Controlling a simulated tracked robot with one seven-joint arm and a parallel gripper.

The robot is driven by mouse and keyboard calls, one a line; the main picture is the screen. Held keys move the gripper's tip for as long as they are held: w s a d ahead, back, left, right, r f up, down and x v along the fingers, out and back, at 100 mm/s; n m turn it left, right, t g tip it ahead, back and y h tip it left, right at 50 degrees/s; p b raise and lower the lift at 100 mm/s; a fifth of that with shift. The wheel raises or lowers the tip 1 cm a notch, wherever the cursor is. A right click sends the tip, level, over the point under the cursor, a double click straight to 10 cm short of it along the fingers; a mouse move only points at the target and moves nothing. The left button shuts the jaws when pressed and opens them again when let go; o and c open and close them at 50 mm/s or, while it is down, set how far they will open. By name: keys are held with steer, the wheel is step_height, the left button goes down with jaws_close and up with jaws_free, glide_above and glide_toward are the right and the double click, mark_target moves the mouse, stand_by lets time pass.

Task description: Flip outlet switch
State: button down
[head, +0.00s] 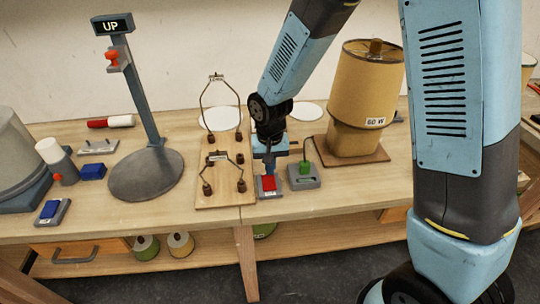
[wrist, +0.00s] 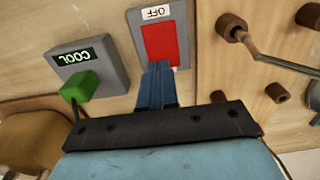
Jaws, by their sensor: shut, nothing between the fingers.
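The outlet switch (head: 268,183) is a red rocker on a grey plate, on the bench just right of the wooden peg board. In the wrist view, the red rocker (wrist: 160,43) shows below a label reading OFF. My gripper (head: 268,170) is over the plate from behind, its fingers pointing down at it. In the wrist view, my gripper's blue fingertips (wrist: 158,66) are together and empty. They overlap the near end of the red rocker and hide part of it. I cannot tell whether they touch it.
A grey box (wrist: 107,58) reading COOL with a green plug (head: 304,168) stands right beside the switch. The peg board (head: 222,195) with bent wires is to the left. A lamp (head: 370,85) marked 60 W and a stand (head: 145,170) reading UP are also on the bench.

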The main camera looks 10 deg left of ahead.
mark_target(271, 180)
steer(key=shift+f, duration=0.9)
steer(key=shift+s+d+r, duration=0.2)
steer(key=shift+s+r, duration=0.05)
steer(key=shift+s, duration=0.45)
step_height(271, 180, up, 14)
steer(key=shift+w, duration=0.15)
stand_by(0.6)
